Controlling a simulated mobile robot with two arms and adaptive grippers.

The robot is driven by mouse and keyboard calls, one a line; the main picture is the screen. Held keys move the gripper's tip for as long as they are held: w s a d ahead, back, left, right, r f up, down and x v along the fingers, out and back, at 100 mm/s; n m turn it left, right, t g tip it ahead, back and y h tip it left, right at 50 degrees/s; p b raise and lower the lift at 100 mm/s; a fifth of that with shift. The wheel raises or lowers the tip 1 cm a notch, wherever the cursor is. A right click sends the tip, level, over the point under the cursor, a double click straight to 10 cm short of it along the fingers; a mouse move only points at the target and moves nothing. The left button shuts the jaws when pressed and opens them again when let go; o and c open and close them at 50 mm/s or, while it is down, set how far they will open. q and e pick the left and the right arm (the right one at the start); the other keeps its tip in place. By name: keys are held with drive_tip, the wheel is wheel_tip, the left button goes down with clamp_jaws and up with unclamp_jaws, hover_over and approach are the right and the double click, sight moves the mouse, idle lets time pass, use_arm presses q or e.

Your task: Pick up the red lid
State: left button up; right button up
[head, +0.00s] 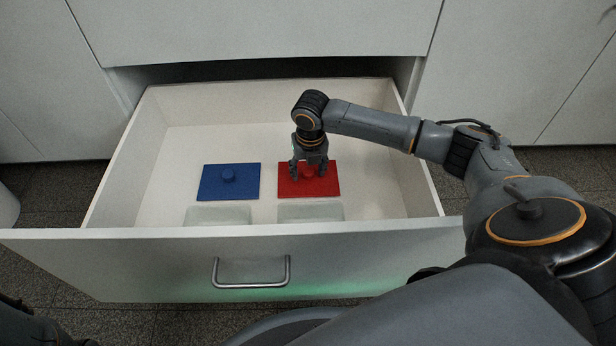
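The red lid (324,188) is a flat rectangle with a round knob, lying inside the open drawer (150,236), right of its middle. My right gripper (308,174) points down over the lid, with its fingers apart on either side of the knob. I cannot tell whether the fingers touch the knob. The lid appears to lie flat. My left gripper is not in view.
A blue lid (212,187) with a knob lies to the left in the drawer. Two pale containers (218,215) (311,213) stand near the drawer's front wall. The drawer front has a metal handle (251,284). White cabinet fronts surround the drawer.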

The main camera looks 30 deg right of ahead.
clamp_jaws()
